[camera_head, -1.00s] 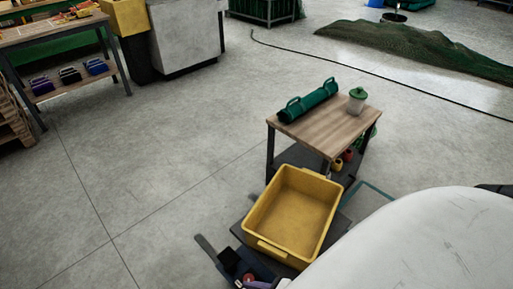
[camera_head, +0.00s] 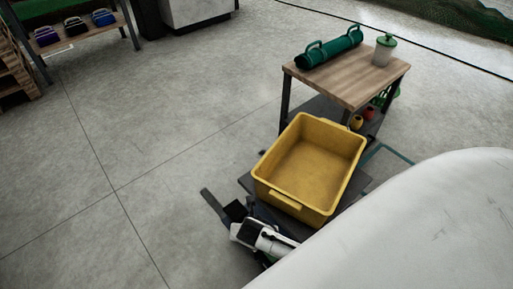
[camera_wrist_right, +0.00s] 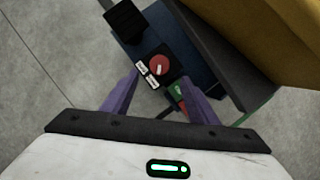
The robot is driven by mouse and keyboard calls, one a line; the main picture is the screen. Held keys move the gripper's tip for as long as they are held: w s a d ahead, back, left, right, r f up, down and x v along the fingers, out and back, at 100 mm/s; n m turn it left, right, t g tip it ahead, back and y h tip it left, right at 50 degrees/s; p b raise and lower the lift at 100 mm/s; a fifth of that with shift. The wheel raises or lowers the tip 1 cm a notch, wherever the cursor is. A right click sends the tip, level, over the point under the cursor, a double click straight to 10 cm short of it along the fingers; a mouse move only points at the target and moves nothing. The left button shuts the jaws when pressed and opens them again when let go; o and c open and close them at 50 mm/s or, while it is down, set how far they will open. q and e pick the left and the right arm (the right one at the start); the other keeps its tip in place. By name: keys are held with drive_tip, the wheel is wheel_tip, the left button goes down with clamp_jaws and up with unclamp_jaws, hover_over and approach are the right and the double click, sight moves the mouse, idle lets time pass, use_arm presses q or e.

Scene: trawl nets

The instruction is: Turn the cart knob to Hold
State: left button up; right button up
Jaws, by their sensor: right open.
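The cart knob (camera_wrist_right: 160,66) is a red dial with a white pointer mark, on a dark panel in the right wrist view. Two small white labels (camera_wrist_right: 146,76) sit beside it on the left; their text is too small to read. My right gripper (camera_wrist_right: 162,84) is open, its two purple fingers on either side just short of the knob, with nothing between them in grasp. In the head view my white right wrist (camera_head: 262,238) is over the cart's near end and hides the knob. The cart (camera_head: 355,188) is dark and carries a yellow crate (camera_head: 318,160). My left gripper is out of view.
A green-and-red control (camera_wrist_right: 179,95) lies by the knob, near the right finger. A dark block (camera_wrist_right: 125,19) is further up.

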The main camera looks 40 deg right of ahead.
drive_tip(key=b+x, duration=0.3)
drive_tip(key=x, duration=0.2)
drive_tip(key=shift+f, duration=0.25)
drive_tip(key=b+x, duration=0.2)
drive_tip(key=x, duration=0.1)
drive_tip(key=shift+w+f, duration=0.1)
drive_tip(key=shift+f, duration=0.05)
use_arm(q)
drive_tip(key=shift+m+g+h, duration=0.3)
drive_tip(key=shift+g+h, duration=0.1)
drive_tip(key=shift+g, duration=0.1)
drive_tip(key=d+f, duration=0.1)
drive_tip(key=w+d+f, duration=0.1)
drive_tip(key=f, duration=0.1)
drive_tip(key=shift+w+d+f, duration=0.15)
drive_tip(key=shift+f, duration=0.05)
use_arm(e)
drive_tip(key=shift+w+d+f, duration=0.15)
drive_tip(key=shift+d+f, duration=0.05)
drive_tip(key=shift+f, duration=0.1)
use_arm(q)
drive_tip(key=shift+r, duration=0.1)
use_arm(e)
drive_tip(key=c, duration=1)
